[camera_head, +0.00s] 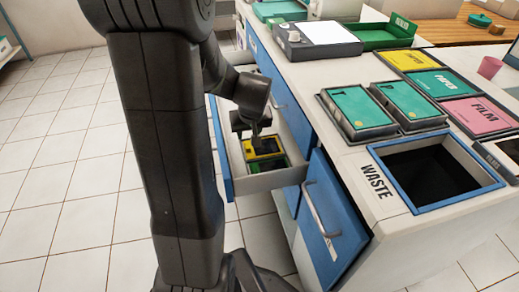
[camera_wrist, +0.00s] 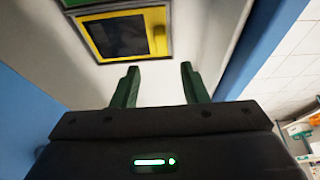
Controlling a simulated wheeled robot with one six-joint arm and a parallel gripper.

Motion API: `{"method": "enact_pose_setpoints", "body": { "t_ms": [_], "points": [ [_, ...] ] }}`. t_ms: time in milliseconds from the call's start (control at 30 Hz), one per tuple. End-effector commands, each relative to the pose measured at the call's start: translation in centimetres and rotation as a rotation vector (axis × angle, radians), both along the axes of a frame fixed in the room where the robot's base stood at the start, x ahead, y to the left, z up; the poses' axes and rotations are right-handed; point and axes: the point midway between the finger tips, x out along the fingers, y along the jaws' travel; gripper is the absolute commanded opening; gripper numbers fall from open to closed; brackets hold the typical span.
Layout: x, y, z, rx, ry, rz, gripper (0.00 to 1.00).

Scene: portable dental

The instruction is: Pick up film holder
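A flat yellow-framed item with a dark centre, which looks like the film holder, lies in the open drawer (camera_head: 232,158). The yellow item shows at the top left of the wrist view (camera_wrist: 122,36) and under my arm's end in the head view (camera_head: 265,153). My gripper (camera_wrist: 158,75) has its two green fingers apart with nothing between them. The yellow item lies beyond the fingertips, a little to the left of the gap. In the head view my gripper (camera_head: 257,137) is down inside the drawer, and its fingertips are hard to make out.
A green-framed item (camera_head: 268,168) lies beside the yellow one. The drawer walls are close around my gripper. A second blue drawer (camera_head: 338,210) stands partly out nearby. The countertop holds a waste bin opening (camera_head: 437,178), two green-topped boxes (camera_head: 358,110) and coloured labelled bins.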

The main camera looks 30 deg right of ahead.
Motion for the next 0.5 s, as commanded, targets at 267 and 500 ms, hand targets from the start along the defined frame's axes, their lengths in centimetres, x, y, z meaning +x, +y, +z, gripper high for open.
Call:
{"method": "enact_pose_setpoints", "body": {
  "t_ms": [267,500],
  "points": [
    [0.7,-0.1,-2.0,0.0,0.0,0.001,0.4],
    [1.6,-0.1,-5.2,0.0,0.002,0.002,0.4]
  ]
}}
